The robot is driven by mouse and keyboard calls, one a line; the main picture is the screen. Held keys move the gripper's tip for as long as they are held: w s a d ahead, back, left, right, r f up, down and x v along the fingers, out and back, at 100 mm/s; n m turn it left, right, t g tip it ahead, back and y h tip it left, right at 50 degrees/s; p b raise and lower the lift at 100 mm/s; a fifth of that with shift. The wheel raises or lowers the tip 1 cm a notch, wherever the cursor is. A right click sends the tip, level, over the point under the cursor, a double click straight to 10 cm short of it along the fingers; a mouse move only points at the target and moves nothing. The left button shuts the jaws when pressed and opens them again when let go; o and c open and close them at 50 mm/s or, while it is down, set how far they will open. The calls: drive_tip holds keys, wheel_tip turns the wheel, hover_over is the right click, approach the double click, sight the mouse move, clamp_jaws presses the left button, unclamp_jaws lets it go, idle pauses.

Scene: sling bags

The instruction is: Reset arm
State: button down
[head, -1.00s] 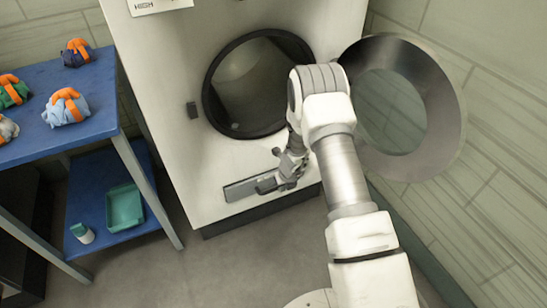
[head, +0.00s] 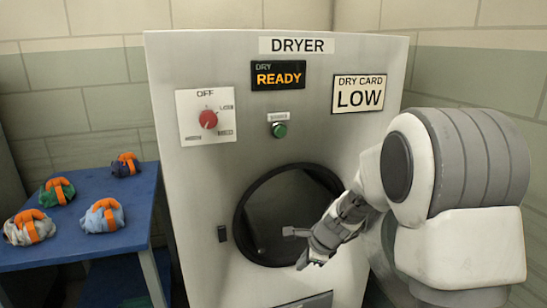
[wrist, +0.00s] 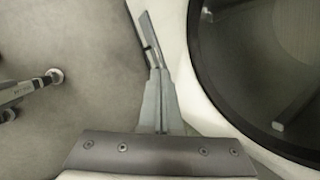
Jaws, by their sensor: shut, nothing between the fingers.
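My gripper (head: 304,262) is raised in front of the dryer's round opening (head: 290,215) in the head view, apart from the dryer as far as I can tell. Its fingers show together in the wrist view (wrist: 153,65), shut and empty. My arm comes in from the right and hides part of the opening's rim. In the wrist view the dark rim of the round opening (wrist: 225,100) is on the right.
The dryer (head: 215,165) has a red knob (head: 208,119), a green button (head: 279,130), a READY display and a LOW card. Its open door (head: 388,235) is mostly behind my arm. A blue table (head: 75,245) at left holds several orange-strapped bundles.

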drive_tip(key=s+r+n, duration=0.5)
drive_tip(key=s+r, duration=0.1)
drive_tip(key=r, duration=0.3)
drive_tip(key=s+d+r+n+t+h, duration=0.1)
drive_tip(key=s+d+r+n+h, duration=0.2)
drive_tip(key=s+n, duration=0.65)
drive_tip(key=s+d+r+n, duration=0.4)
drive_tip(key=s+r+n, duration=0.1)
drive_tip(key=s, duration=0.9)
wheel_tip(320, 180, up, 23)
drive_tip(key=p, duration=2.2)
drive_tip(key=shift+w+a+f, duration=0.2)
drive_tip(key=shift+a, duration=0.05)
drive_tip(key=shift+a, duration=0.1)
